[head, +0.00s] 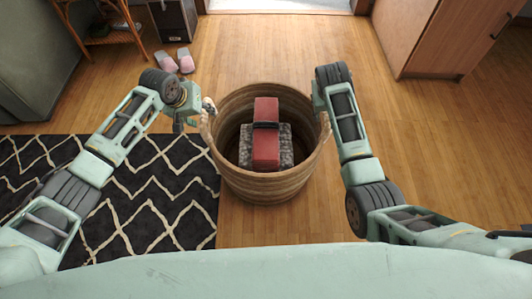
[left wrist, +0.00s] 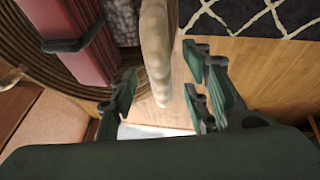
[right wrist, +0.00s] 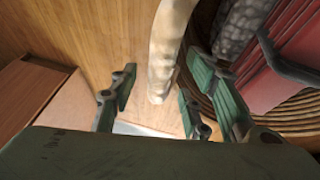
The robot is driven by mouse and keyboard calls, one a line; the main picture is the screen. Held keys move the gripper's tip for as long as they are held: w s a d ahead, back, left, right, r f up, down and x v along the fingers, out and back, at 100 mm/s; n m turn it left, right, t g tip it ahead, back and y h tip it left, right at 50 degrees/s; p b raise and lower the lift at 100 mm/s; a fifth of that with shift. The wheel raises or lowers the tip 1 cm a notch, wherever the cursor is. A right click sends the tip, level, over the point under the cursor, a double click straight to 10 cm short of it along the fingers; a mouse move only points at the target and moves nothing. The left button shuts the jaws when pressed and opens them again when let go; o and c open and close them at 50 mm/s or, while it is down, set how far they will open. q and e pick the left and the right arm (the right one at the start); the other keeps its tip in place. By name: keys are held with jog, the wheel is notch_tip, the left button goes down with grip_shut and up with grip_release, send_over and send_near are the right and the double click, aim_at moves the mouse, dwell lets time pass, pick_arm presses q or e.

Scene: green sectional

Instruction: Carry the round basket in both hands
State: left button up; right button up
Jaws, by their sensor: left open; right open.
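The round brown basket (head: 265,188) stands on the wooden floor, with a pale handle on each side. A red block-like item (head: 265,150) with a dark strap lies in it, over a grey speckled thing. My left gripper (head: 197,110) is at the left handle (head: 207,132). In the left wrist view that handle (left wrist: 155,50) stands between the open fingers (left wrist: 162,92). My right gripper is mostly hidden by its arm in the head view, near the right handle (head: 325,130). In the right wrist view, the handle (right wrist: 168,45) stands between the open fingers (right wrist: 163,95). Both jaws are open around the handles.
A black and white patterned rug (head: 150,190) lies left of the basket. Pink slippers (head: 177,61), a wicker side table (head: 105,30) and a dark box (head: 173,20) are at the back left. A wooden cabinet (head: 440,40) stands back right. Floor beyond the basket is clear.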

pick_arm(q)
jog(key=shift+x, duration=1.25)
pick_arm(e)
jog(key=shift+x, duration=1.25)
pick_arm(q)
grip_shut()
pick_arm(e)
grip_shut()
pick_arm(q)
jog(key=shift+w+r, duration=0.15)
jog(key=shift+r, duration=0.15)
pick_arm(e)
jog(key=shift+w+r, duration=0.15)
jog(key=shift+r, duration=0.15)
